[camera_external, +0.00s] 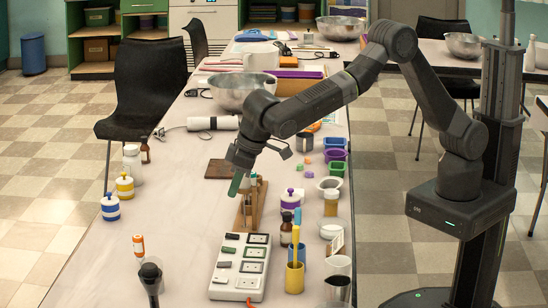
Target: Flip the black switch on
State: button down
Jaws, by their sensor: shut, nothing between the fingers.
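A white power strip (240,268) lies on the near part of the table. It has a column of sockets on its right and several small switches along its left side. The switches are dark or greyish at this size; I cannot tell for certain which is the black switch or how each one is set. My gripper (236,185) points down above the table, beyond the strip's far end. Its greenish fingers are shut and empty, apart from the switches. It is close to the left of a wooden rack and partly overlaps it in the picture.
The wooden rack (248,208) with vials stands just beyond the strip. A brown bottle (285,229) and a yellow cup (294,278) stand close to its right. A black-headed tool (150,277) is to the left. Striped jars (110,208) stand at the left edge.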

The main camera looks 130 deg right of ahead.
aim_at(227, 235)
jog(key=s, duration=0.1)
jog(key=s+d, duration=0.1)
jog(key=s, duration=0.2)
jog(key=shift+s+d+r, duration=0.15)
jog(key=shift+d+r, duration=0.2)
jog(key=shift+r, duration=0.05)
jog(key=shift+f, duration=0.1)
jog(key=p+x, duration=0.1)
jog(key=x, duration=0.5)
jog(key=p+x, duration=0.1)
jog(key=x, duration=0.6)
jog(key=shift+s+a+f, duration=0.1)
jog(key=shift+s+a, duration=0.05)
jog(key=shift+a, duration=0.05)
jog(key=shift+f, duration=0.4)
jog(key=shift+f, duration=0.1)
jog(key=shift+d+f+b, duration=0.1)
jog(key=shift+f+b, duration=0.05)
jog(key=shift+b, duration=0.45)
